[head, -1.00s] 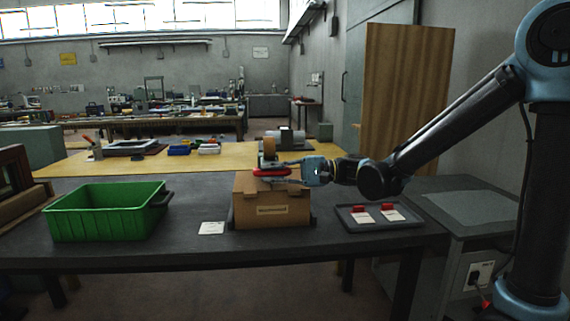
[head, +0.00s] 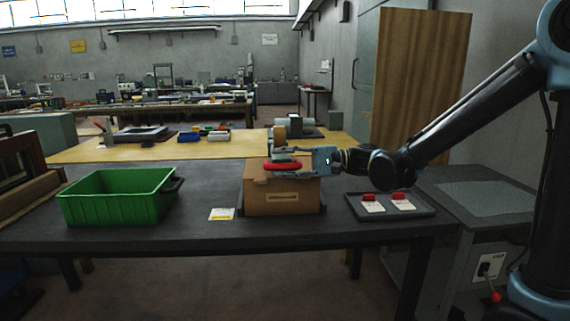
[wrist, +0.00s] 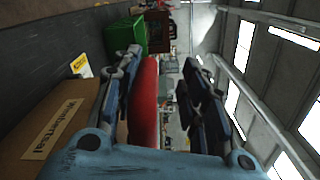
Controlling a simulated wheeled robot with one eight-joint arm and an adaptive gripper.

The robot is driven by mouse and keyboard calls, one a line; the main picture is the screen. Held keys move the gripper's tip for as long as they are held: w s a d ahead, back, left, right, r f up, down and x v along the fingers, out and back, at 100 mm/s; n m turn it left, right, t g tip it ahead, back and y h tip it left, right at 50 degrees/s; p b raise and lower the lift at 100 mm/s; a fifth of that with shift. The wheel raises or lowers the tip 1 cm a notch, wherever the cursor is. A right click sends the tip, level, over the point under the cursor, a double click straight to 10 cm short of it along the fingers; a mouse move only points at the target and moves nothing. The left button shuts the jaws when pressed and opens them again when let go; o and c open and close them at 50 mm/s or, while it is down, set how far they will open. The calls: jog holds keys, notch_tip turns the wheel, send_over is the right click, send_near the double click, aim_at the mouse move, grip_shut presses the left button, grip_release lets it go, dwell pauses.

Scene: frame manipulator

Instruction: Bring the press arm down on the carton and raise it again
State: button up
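The brown carton (head: 284,200) with a paper label stands on the dark bench; its labelled side also shows in the wrist view (wrist: 50,125). The press arm's red handle (head: 283,167) lies level just above the carton's top; I cannot tell whether the press touches the carton. My gripper (head: 290,162) reaches in from the right, at the handle. In the wrist view the red handle (wrist: 147,100) lies between my two fingers, close to the left one, with a clear gap to the right one. The fingers are apart. Most of the press is hidden behind the carton and gripper.
A green crate (head: 117,196) stands at the left of the bench. A small card (head: 221,214) lies left of the carton. A grey tray (head: 390,212) with red items on cards is at the right. A wooden panel (head: 421,90) stands behind my arm.

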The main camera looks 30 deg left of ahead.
jog(key=v, duration=1.2)
jog(key=shift+w, duration=0.15)
dwell(1.3)
